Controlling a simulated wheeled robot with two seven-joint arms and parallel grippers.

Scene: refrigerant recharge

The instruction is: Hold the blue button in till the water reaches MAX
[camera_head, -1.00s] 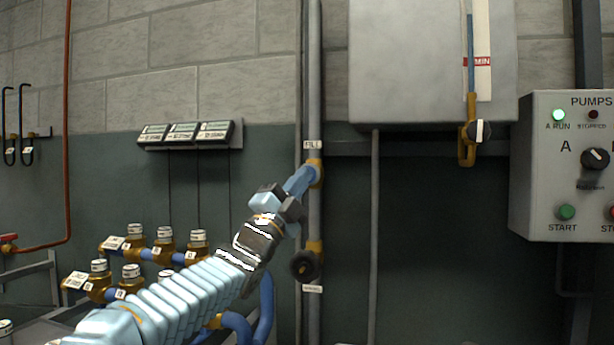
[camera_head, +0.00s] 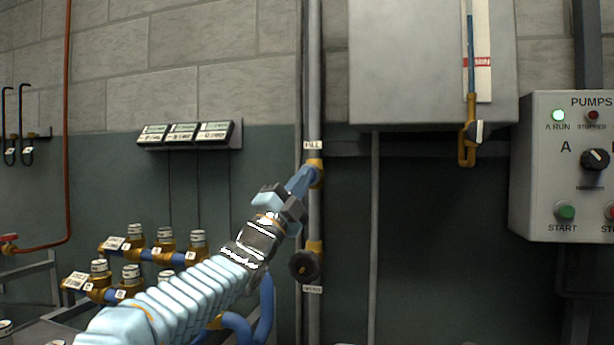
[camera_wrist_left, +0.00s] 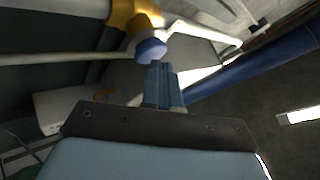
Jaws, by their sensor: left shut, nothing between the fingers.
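The blue button (camera_wrist_left: 151,48) sits on a yellow fitting in the left wrist view. In the head view the matching yellow fitting (camera_head: 315,166) is on the grey pipe under the FILL label, and the button is hidden behind my fingertips. My left gripper (camera_head: 312,174) is shut and empty, its tips at the button. In the left wrist view the fingertips (camera_wrist_left: 158,66) are right beside the button's lower edge; I cannot tell whether they press it. The sight gauge (camera_head: 470,45) on the tank shows a blue column above the red MIN mark. MAX is out of view. My right gripper is not in view.
A black knob valve (camera_head: 304,266) is lower on the same pipe. The grey tank (camera_head: 420,60) hangs to the right. The pump panel (camera_head: 560,170) has its green A RUN lamp lit. Several brass valves (camera_head: 136,236) on blue pipes stand at the lower left.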

